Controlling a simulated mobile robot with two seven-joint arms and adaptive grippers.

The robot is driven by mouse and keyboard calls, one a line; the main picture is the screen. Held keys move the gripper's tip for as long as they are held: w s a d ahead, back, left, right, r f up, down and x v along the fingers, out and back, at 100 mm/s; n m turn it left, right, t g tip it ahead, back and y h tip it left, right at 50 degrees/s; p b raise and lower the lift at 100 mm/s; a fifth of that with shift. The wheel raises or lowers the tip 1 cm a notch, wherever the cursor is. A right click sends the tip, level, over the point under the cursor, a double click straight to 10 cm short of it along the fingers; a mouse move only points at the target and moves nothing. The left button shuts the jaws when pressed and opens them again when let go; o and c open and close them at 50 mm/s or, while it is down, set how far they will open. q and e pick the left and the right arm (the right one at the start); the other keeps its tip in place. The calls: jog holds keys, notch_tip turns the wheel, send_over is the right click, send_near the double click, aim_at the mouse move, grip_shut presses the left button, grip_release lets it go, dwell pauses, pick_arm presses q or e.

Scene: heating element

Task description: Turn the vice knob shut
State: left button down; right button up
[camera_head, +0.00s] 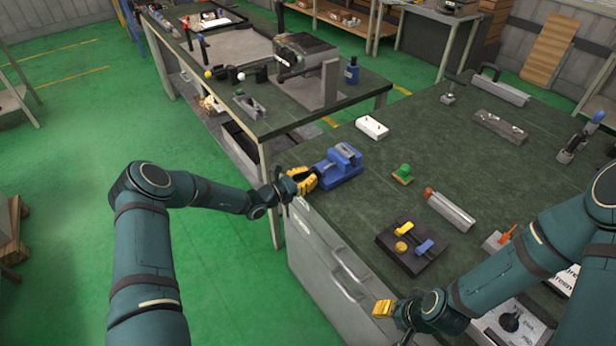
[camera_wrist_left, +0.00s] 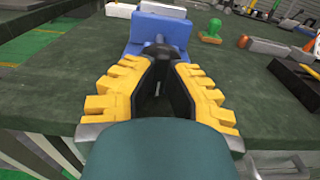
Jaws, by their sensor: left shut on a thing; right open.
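The blue vice (camera_head: 340,165) sits near the left corner of the green-topped bench, and it also shows at the top of the left wrist view (camera_wrist_left: 158,28). My left gripper (camera_head: 303,179) is at the vice's near left end. Its yellow fingers (camera_wrist_left: 160,85) are closed around the dark vice knob (camera_wrist_left: 158,50), which they partly hide. How far the vice jaws stand apart is hard to tell. My right gripper (camera_head: 383,308) is low in the head view, beside the bench's front edge and away from the vice. It is open and holds nothing that I can see.
Another cluttered bench (camera_head: 350,97) stands behind. Green floor is free on the left.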

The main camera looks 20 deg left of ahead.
pick_arm(q)
jog(key=shift+r, duration=0.15)
jog(key=c, duration=1)
grip_release()
jog(key=v, duration=1.2)
